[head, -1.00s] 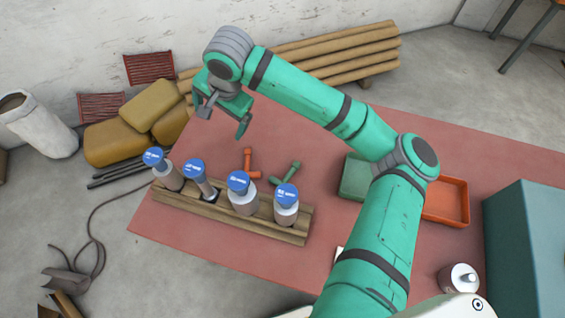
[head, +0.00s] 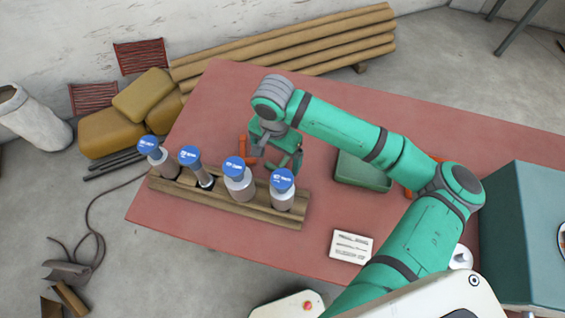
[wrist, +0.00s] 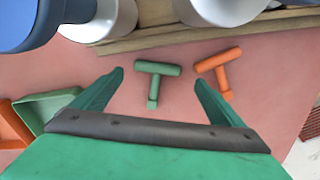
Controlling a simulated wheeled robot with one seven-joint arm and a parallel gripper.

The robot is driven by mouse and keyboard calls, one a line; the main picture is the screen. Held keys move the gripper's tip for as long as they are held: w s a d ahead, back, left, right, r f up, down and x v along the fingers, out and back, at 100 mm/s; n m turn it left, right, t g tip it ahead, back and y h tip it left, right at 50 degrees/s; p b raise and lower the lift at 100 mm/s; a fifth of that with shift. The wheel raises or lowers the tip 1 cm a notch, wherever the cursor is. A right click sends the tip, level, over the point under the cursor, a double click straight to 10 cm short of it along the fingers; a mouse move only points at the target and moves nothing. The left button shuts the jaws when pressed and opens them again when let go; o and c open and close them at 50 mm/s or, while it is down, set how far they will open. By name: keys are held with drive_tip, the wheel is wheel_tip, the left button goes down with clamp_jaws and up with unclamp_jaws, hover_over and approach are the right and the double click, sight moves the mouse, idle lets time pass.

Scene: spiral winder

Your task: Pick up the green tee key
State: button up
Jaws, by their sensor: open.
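The green tee key (wrist: 157,71) lies flat on the red table top (wrist: 85,75), with its crossbar toward the wooden rack and its stem toward my gripper. My gripper (wrist: 159,79) is open and empty, pointing down over the table. In the wrist view the key shows between its two fingers, nearer the left one, with no contact visible. In the head view my gripper (head: 276,160) is behind the rack and largely covers the green key.
An orange tee key (wrist: 217,70) lies close to the right finger. The wooden rack (head: 225,203) with several blue-capped bottles (head: 238,182) stands close by. A green tray (head: 362,172) lies to the right, and a white card (head: 350,246) near the front edge.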

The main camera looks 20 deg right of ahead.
sight(278, 166)
drive_tip(key=f, duration=0.5)
drive_tip(key=shift+s+d, duration=0.15)
drive_tip(key=shift+s, duration=0.05)
drive_tip(key=c, duration=1.2)
